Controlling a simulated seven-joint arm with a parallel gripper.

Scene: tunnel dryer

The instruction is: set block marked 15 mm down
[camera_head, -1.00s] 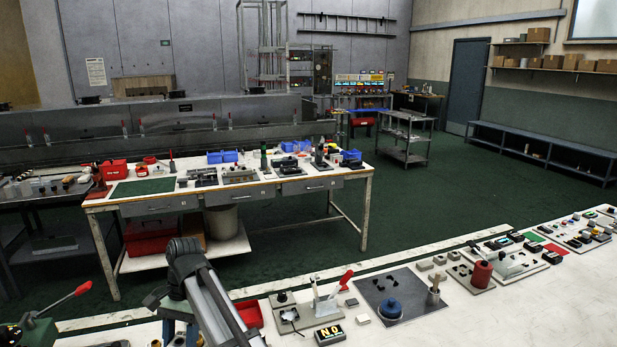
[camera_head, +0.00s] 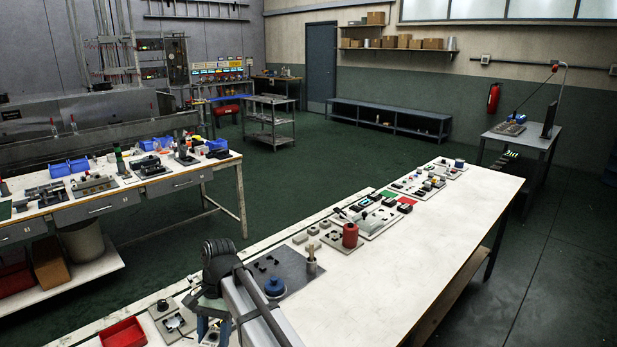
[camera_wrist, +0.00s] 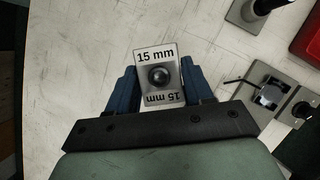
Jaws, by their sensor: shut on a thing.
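A pale, scuffed worktop lies behind the block. I cannot tell how high above the worktop the block is held. In the head view my arm hides part of the bench, and the block is not visible there.
The near worktop (camera_head: 400,245) has a wide clear area to the right. Beside my arm are a dark plate (camera_head: 297,268) with a blue knob (camera_head: 274,287), a red cylinder (camera_head: 350,235) and a red tray (camera_head: 123,332). The wrist view shows grey fixtures (camera_wrist: 268,95) at right.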

